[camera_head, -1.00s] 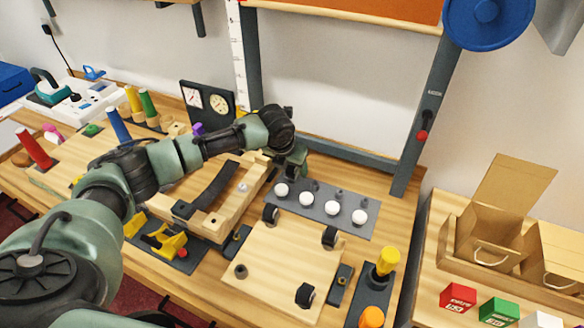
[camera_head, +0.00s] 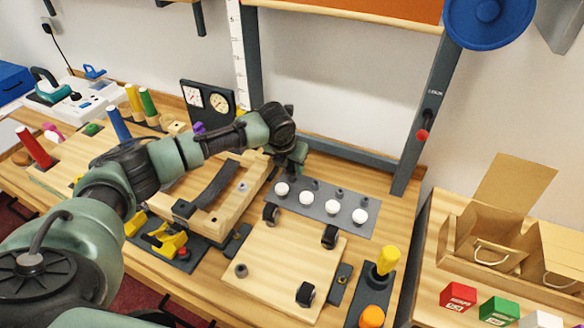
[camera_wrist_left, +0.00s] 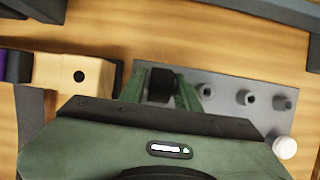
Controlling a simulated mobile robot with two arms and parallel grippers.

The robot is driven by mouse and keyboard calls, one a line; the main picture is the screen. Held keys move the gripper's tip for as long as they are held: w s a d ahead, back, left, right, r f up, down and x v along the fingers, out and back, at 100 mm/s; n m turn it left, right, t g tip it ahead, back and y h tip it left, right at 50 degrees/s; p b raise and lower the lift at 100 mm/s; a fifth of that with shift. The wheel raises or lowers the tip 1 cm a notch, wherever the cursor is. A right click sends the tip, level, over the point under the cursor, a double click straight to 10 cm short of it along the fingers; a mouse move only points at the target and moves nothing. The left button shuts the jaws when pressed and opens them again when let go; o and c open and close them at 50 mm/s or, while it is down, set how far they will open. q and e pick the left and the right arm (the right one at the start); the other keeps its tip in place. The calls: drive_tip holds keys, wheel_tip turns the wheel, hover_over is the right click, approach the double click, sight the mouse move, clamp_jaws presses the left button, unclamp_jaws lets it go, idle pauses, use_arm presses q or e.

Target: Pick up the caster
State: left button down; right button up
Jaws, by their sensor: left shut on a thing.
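My left gripper (camera_head: 298,166) is over the back left end of the grey plate in the head view. In the left wrist view its two green fingers (camera_wrist_left: 160,90) are shut on a dark caster (camera_wrist_left: 160,84). The caster is hidden by the gripper in the head view. I cannot tell whether it still touches the plate. Other black casters stand on the light wooden board (camera_head: 280,262): at its back left (camera_head: 271,213), at its right (camera_head: 330,236) and at its front (camera_head: 305,293). My right gripper is not in view.
The grey plate (camera_head: 318,190) bears grey pegs and several white balls. A wooden frame (camera_head: 235,205) stands left of the board. A yellow-handled tool (camera_head: 387,262) stands at the right. A grey post (camera_head: 425,120) rises behind.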

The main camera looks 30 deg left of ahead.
use_arm(q)
wheel_tip(320, 180, up, 19)
drive_tip(key=b, duration=0.2)
drive_tip(key=shift+b, duration=0.35)
drive_tip(key=shift+d, duration=0.1)
